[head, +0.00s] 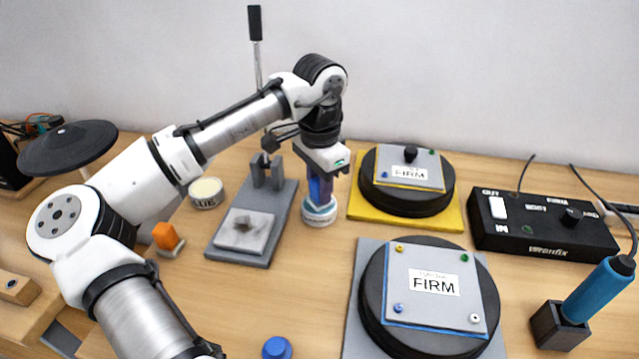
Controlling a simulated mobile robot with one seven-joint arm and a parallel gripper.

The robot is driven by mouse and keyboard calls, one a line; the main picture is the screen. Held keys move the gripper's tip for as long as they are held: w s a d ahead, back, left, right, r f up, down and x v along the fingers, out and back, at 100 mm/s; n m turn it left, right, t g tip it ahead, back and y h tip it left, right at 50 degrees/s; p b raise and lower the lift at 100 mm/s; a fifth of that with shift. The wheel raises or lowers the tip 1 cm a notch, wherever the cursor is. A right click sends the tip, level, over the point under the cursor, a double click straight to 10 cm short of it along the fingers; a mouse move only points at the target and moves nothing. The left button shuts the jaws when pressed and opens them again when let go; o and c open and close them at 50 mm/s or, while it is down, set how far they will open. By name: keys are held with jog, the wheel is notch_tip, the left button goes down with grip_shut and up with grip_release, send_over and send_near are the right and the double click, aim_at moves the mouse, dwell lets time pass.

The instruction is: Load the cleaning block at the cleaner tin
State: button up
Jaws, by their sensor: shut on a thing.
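My gripper (320,194) points straight down over the cleaner tin (320,217), a small round tin with a white and pale blue label. It is shut on the cleaning block (319,184), which shows as a narrow blue-purple piece between the fingers. The block's lower end is at the tin's open top; the fingers hide whether it touches the contents.
A grey plate (242,256) with a pale slab and an upright clamp lies left of the tin. Two round black pads marked FIRM (435,321) (409,200) and a black control box (541,226) stand right.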

jog(key=shift+r+p, duration=3.5)
